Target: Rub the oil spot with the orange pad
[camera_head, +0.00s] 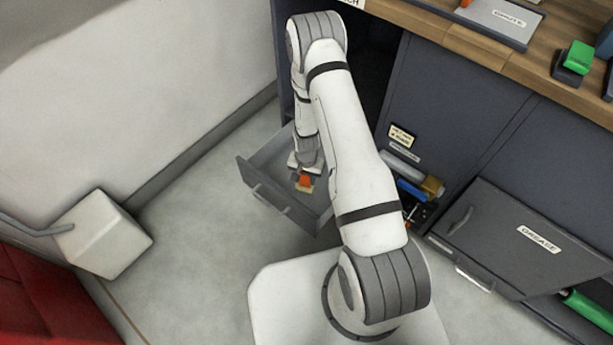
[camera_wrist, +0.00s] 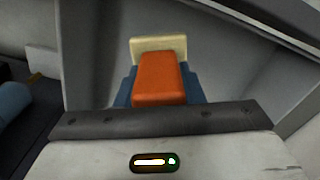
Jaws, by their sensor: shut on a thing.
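The orange pad (camera_wrist: 161,80) is a block with a cream-coloured layer at its far end. It sits between the blue fingers of my gripper (camera_wrist: 160,90), which is shut on it. In the head view the pad (camera_head: 304,181) is small, with my gripper (camera_head: 303,172) just above it, over the open grey drawer (camera_head: 262,193). The drawer's inside also fills the back of the wrist view. I cannot tell whether the pad touches the drawer's floor. No oil spot can be made out in either view.
The dark cabinet stands right of the drawer, with a tilted panel labelled GREASE (camera_head: 538,240). A wooden worktop (camera_head: 478,45) runs above, carrying a grey plate (camera_head: 500,22) and a green-topped block (camera_head: 578,58). A pale box (camera_head: 103,235) is at left. Floor between is clear.

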